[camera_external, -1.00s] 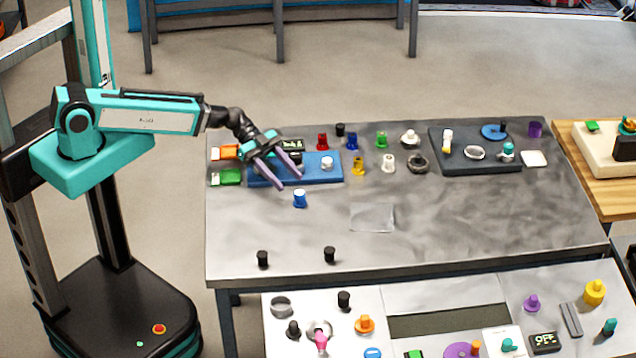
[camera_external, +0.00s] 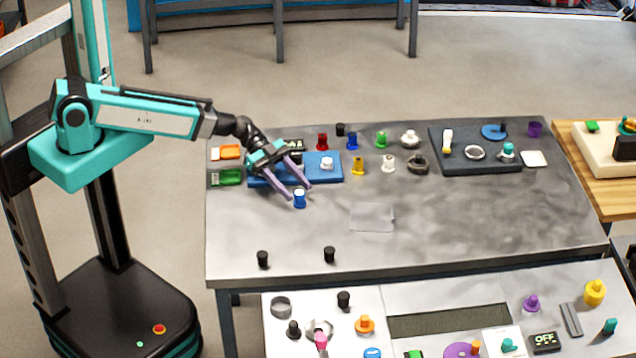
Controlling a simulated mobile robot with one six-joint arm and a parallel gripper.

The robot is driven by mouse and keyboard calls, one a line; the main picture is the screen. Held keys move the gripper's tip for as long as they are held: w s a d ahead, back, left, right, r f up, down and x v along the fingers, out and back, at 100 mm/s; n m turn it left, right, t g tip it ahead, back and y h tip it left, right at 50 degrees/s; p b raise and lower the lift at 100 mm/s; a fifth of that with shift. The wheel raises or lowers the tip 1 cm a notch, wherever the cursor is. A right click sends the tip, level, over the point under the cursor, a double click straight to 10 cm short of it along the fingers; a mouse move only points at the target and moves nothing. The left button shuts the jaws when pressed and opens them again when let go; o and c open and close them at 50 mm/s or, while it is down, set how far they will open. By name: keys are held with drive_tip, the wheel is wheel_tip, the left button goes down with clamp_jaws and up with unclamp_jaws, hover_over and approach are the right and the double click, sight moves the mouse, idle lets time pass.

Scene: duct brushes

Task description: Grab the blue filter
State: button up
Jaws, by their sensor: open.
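A small blue piece with a white top (camera_external: 300,200), which looks like the blue filter, stands upright on the grey metal table, in front of the blue tray. My gripper (camera_external: 299,192) is open and points down at it, with its two purple fingers spread. The fingertips appear at or just above the piece, one to its left and one to its upper right. I cannot tell whether they touch it. Another blue piece (camera_external: 352,142) stands farther back, between a red piece and a green piece.
The blue tray (camera_external: 333,176) lies just behind my fingers. Red (camera_external: 322,142), yellow (camera_external: 358,167) and white (camera_external: 388,163) pieces stand to the right. Two black pegs (camera_external: 262,259) (camera_external: 329,255) stand near the front edge.

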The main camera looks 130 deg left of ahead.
drive_tip(key=c, duration=1.1)
drive_tip(key=shift+r, duration=0.2)
drive_tip(key=shift+r+p, duration=1.3)
drive_tip(key=shift+r, duration=3.5)
